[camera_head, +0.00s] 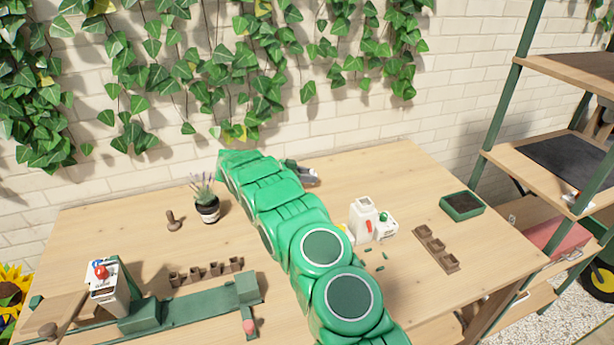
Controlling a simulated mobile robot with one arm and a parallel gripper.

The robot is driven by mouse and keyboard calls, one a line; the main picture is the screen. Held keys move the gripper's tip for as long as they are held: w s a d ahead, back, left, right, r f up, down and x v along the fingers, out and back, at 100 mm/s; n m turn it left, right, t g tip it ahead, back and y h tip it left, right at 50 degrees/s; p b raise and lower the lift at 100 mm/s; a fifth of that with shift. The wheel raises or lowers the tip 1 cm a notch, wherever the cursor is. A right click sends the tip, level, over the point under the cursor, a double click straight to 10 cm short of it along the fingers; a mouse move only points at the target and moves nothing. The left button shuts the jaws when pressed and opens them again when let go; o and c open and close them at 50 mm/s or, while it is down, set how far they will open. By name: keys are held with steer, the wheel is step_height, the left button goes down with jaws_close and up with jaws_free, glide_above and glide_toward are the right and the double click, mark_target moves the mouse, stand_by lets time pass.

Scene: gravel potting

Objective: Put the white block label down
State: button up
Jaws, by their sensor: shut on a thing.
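I cannot make out the white block label for certain. My green arm crosses the middle of the view from the bottom towards the back of the table. Its end is hidden behind its own links, so I do not see my gripper or what is in it. A small grey and dark object (307,177) shows just right of the arm near the table's back edge; I cannot tell what it is. A white container with a red mark (362,218) stands upright right of the arm, beside a smaller white vessel (384,227).
The wooden table (130,222) holds a potted plant (207,208), a brown wooden tool (173,221), a row of brown pots (205,272), a green rail fixture (190,308), a white box (106,291), a brown tray (436,250) and a green tray (462,206). Shelves stand right.

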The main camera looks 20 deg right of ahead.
steer(key=shift+f, duration=0.65)
steer(key=o, duration=1.1)
steer(key=shift+r, duration=0.15)
steer(key=shift+a+r, duration=0.1)
steer(key=shift+r, duration=0.55)
steer(key=v, duration=0.3)
steer(key=shift+a+f, duration=0.1)
step_height(320, 180, up, 7)
steer(key=shift+f, duration=0.1)
